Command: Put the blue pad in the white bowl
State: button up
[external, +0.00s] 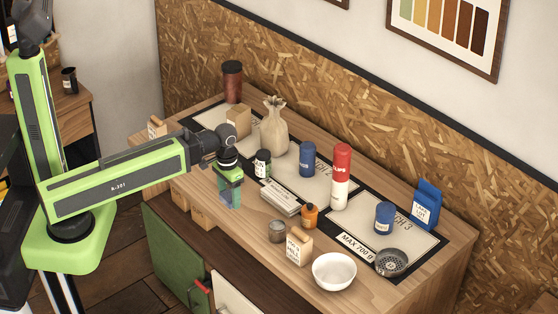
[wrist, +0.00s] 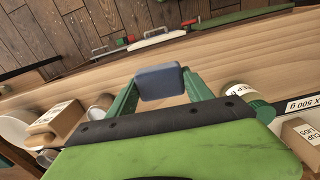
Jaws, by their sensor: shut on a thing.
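My gripper (external: 230,190) is shut on the blue pad (external: 229,198) and holds it in the air near the front edge of the counter. In the wrist view the pad (wrist: 160,82) is a rounded blue-grey block between the two green fingers of my gripper (wrist: 160,90). The white bowl (external: 334,272) stands at the front right of the counter, well to the right of my gripper. Part of the bowl (wrist: 12,132) shows at the left edge of the wrist view.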

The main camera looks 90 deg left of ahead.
jog(key=d, duration=0.1)
jog(key=d+r+p, duration=0.1)
jog(key=d+r, duration=0.1)
jog(key=d, duration=0.1)
jog(key=shift+w+d+r, duration=0.1)
jog(key=shift+w+r, duration=0.15)
jog(key=shift+w, duration=0.05)
jog(key=shift+w, duration=0.1)
